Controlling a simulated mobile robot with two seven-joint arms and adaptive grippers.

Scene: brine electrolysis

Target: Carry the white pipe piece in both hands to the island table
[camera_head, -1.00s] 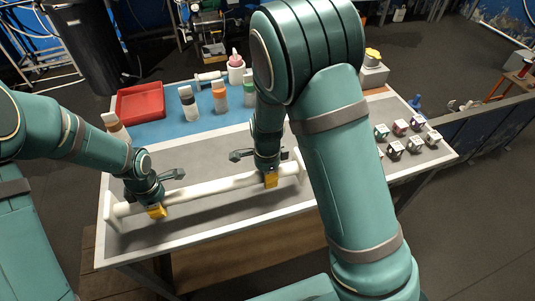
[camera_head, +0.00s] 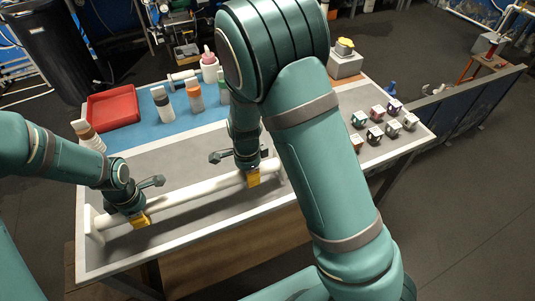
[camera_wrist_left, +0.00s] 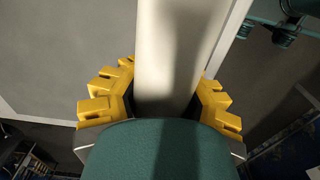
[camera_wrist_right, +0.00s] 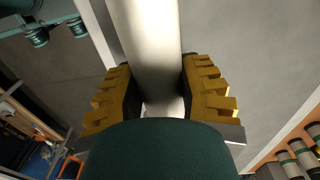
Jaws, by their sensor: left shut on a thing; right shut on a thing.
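The white pipe piece (camera_head: 195,195) is a long white tube with a short cross end at its left. It lies lengthwise over the table's grey top in the head view, its right end partly hidden by my right arm. My left gripper (camera_head: 140,221) is shut on the pipe near its left end. My right gripper (camera_head: 253,178) is shut on it near its right end. The pipe runs between yellow finger pads in the left wrist view (camera_wrist_left: 178,60) and the right wrist view (camera_wrist_right: 150,60). I cannot tell whether the pipe touches the tabletop.
The table (camera_head: 210,148) carries a red tray (camera_head: 113,107), several bottles (camera_head: 163,103), and several small labelled blocks (camera_head: 375,134) at the right. A grey box with a yellow top (camera_head: 345,62) stands at the back right. A low dark barrier (camera_head: 465,107) and open floor lie to the right.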

